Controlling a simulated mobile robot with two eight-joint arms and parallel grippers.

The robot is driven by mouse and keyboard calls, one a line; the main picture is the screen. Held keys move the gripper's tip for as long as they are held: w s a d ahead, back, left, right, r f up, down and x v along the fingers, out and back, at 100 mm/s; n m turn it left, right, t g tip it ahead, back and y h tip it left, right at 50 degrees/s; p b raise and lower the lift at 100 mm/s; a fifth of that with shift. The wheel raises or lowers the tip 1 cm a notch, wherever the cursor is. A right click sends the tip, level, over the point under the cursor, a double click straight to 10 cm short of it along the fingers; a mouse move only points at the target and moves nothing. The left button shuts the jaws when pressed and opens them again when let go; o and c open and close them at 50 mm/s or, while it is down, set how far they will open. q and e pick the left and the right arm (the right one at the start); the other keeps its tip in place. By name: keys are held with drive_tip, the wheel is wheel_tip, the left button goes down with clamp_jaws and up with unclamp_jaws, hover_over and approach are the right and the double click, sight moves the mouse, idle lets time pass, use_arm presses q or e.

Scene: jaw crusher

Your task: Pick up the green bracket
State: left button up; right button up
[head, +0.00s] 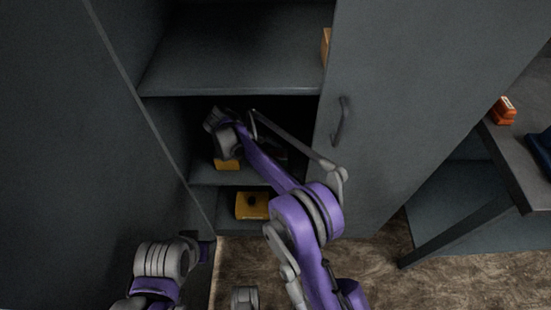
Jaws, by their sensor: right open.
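I cannot make out a green bracket in the head view. My right arm reaches up and left into the open grey cabinet (238,92). My right gripper (216,120) is at the dark middle compartment, open; its fingers are hard to make out in the shadow. A yellow-orange box (227,165) sits just below it on the shelf, partly covered by my arm. My left arm shows at the lower left, in front of the cabinet, and its gripper cannot be made out.
A yellow box with a dark round spot (252,206) is on the bottom level. An orange item (326,47) is at the upper shelf's right edge. The cabinet door (400,100) stands at the right. A table (515,165) holds an orange object (503,111) and a dark blue item (541,147).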

clamp_jaws()
idle(1.3)
